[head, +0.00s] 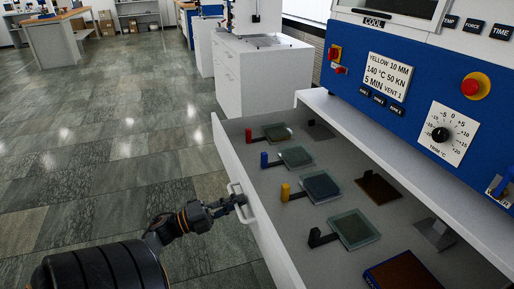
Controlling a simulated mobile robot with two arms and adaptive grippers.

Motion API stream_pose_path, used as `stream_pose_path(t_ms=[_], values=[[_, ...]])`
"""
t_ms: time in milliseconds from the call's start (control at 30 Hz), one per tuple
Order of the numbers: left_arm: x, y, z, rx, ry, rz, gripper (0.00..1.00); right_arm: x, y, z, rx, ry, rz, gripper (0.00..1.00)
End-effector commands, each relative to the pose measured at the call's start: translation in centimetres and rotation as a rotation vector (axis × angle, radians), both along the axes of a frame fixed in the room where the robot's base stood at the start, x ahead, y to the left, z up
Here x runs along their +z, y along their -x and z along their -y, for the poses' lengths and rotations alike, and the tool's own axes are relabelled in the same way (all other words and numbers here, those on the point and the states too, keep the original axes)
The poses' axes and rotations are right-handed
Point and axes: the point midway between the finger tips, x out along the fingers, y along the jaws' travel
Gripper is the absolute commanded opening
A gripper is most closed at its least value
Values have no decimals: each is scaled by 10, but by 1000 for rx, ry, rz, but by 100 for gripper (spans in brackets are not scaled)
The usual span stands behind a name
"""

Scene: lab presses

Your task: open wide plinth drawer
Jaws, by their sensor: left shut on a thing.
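The wide plinth drawer (227,160) stands pulled out from under the blue and white press (400,60). Its inside shows. Its white bar handle (247,214) is on the drawer's front face. My left gripper (238,200) is at this handle, shut on it, with the arm coming in from the lower left. The fingertips are small and dark here, so their exact hold is hard to make out. The drawer's near end runs out of the picture at the bottom. My right gripper is not in view.
In the drawer lie several glass-like plates with red, blue, yellow and black handles, such as the yellow-handled one (320,186), and brown plates (378,188). A white cabinet (258,80) stands behind. The tiled floor (110,150) at left is clear.

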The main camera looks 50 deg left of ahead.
Motion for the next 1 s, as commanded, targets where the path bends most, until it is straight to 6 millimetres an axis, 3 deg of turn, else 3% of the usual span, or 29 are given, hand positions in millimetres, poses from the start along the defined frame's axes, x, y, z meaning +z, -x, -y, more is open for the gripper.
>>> stream_pose_path(t_ms=[100, 300, 800, 833, 867, 1000], values=[[-3, 19, -6, 0, 1, -9, 0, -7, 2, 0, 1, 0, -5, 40], [-3, 35, -13, 0, 2, -7, 0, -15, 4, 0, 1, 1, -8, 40], [-3, 40, -15, -2, 1, -6, 0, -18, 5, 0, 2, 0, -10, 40], [-3, 40, -15, -2, 1, -6, 14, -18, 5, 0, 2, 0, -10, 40], [-3, 40, -15, -2, 1, -6, 19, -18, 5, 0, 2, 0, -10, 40], [-2, 39, -15, -1, 0, -3, 19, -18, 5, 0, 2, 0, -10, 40]])
